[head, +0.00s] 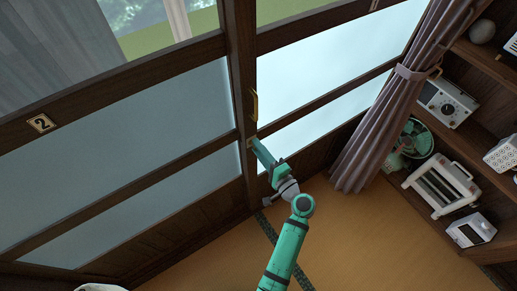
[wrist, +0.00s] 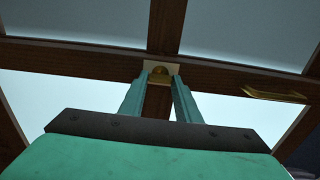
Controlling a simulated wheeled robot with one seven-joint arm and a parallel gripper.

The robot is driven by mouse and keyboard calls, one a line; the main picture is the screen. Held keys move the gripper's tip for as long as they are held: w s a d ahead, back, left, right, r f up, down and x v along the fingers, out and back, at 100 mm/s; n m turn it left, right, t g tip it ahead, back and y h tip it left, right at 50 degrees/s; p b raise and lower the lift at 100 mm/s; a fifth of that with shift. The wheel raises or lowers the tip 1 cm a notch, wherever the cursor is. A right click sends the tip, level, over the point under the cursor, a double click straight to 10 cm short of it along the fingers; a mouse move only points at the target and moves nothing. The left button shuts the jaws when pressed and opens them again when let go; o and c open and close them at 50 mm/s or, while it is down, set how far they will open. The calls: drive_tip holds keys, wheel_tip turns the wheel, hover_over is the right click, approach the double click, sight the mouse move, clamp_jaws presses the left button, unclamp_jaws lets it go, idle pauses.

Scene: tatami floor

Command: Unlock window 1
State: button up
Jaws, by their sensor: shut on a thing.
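The window is a dark wood sliding frame with frosted panes. The right-hand panel (head: 315,65) has a brass pull handle (head: 254,104), which also shows in the wrist view (wrist: 273,94). The left-hand panel (head: 120,140) bears a plate (head: 41,124) marked 2. A small brass lock (wrist: 160,70) sits on the wood where the panels meet. My gripper (head: 255,142) is at this upright, below the handle. In the wrist view, the two teal fingers of my gripper (wrist: 160,82) are shut on the brass lock, one on each side. The fingers partly hide it.
A gathered curtain (head: 385,110) hangs right of the window. Shelves on the right hold a radio (head: 446,104), a green fan (head: 416,140), a heater (head: 441,188) and a small white device (head: 471,231). The tatami floor (head: 345,235) near the window is clear.

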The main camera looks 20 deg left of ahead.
drive_tip(key=o, duration=1)
drive_tip(key=shift+o, duration=0.2)
drive_tip(key=v, duration=1.1)
